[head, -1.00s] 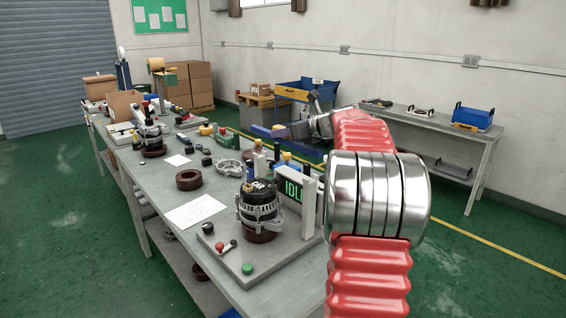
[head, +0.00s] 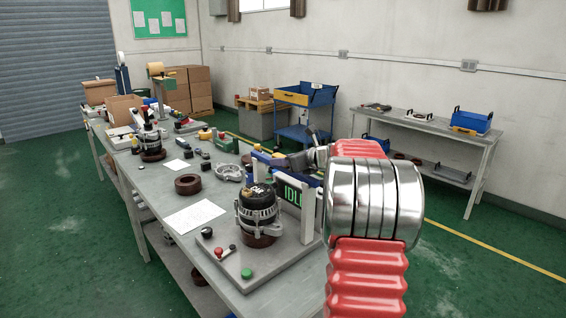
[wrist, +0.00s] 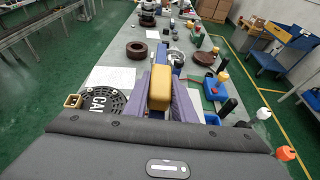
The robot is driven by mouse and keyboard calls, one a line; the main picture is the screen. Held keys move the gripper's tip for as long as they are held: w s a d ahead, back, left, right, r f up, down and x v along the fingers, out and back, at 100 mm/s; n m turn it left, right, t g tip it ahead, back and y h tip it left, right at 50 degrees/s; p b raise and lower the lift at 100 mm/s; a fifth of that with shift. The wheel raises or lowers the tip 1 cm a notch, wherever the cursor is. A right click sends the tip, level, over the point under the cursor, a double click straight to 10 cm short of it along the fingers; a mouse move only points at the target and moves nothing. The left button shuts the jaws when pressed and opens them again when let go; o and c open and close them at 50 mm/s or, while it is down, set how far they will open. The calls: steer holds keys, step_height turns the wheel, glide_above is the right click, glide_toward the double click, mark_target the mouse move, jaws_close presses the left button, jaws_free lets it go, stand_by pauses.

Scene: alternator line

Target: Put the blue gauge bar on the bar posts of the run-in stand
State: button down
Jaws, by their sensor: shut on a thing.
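The blue gauge bar (wrist: 160,54) is in my gripper (wrist: 160,86), with its yellow middle block (wrist: 160,92) between the two purple fingers in the wrist view. The bar points away along the bench and is held above it. In the head view my gripper (head: 282,160) is low behind the run-in stand's screen, partly hidden by my arm. The run-in stand (head: 284,266) carries a black-topped alternator (head: 258,205), a green IDLE screen (head: 292,196) and a pale upright post (head: 308,214). Whether the bar touches any post cannot be told.
A brown ring (head: 188,184), a paper sheet (head: 195,216) and a grey housing (head: 229,172) lie on the bench left of and behind the stand. Black uprights and a blue block (wrist: 212,119) stand right of the gripper. A blue cart (head: 306,95) stands beyond.

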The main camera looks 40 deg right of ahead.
steer(key=shift+f, duration=0.2)
steer(key=c, duration=1.5)
jaws_free()
steer(key=shift+f, duration=0.15)
steer(key=shift+s+r, duration=0.35)
steer(key=shift+s, duration=0.15)
steer(key=v, duration=1.1)
